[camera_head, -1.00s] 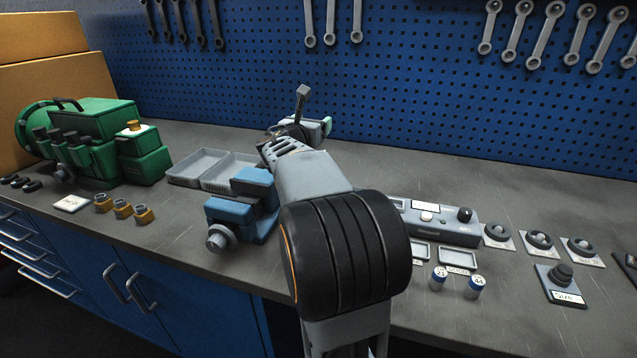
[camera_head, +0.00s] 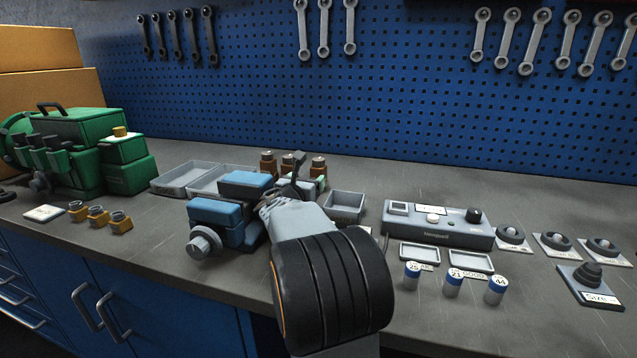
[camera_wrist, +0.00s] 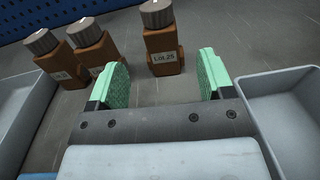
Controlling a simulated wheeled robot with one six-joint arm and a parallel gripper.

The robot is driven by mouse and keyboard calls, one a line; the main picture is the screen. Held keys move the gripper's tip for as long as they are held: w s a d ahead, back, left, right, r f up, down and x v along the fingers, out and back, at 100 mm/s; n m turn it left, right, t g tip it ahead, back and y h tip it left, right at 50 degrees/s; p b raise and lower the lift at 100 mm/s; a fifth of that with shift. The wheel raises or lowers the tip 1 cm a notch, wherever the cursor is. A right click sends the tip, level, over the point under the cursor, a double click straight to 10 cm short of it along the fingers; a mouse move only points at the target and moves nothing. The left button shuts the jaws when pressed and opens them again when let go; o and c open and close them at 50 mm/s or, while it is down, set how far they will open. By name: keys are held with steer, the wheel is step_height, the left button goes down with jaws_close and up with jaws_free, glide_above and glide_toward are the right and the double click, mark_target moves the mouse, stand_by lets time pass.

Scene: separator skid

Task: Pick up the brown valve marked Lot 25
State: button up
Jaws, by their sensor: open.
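The brown valve marked Lot 25 (camera_wrist: 164,57) stands upright in the wrist view, with a grey ribbed cap and a white label facing me. It appears to be the rightmost brown valve (camera_head: 318,164) in the head view. My gripper (camera_wrist: 165,82) is open, its green-padded fingers apart and empty. The valve stands just beyond the fingertips, roughly in line with the gap between them. Two similar brown valves, one in the middle (camera_wrist: 92,48) and one at far left (camera_wrist: 55,60), stand left of my left finger. Their labels are not clearly readable.
Grey trays flank my gripper, one at right (camera_wrist: 285,115) and one at left (camera_wrist: 18,100). A blue vise-like block (camera_head: 225,222) stands left of my arm. A grey control box (camera_head: 437,225) is at right. The blue pegboard (camera_head: 400,90) rises behind the bench.

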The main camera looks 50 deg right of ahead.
mark_target(316, 170)
steer(key=shift+x, duration=3.5)
steer(key=shift+r, duration=0.1)
steer(key=shift+c, duration=0.4)
steer(key=c, duration=1.2)
steer(key=shift+r, duration=0.1)
steer(key=shift+c, duration=0.4)
steer(key=shift+r, duration=0.1)
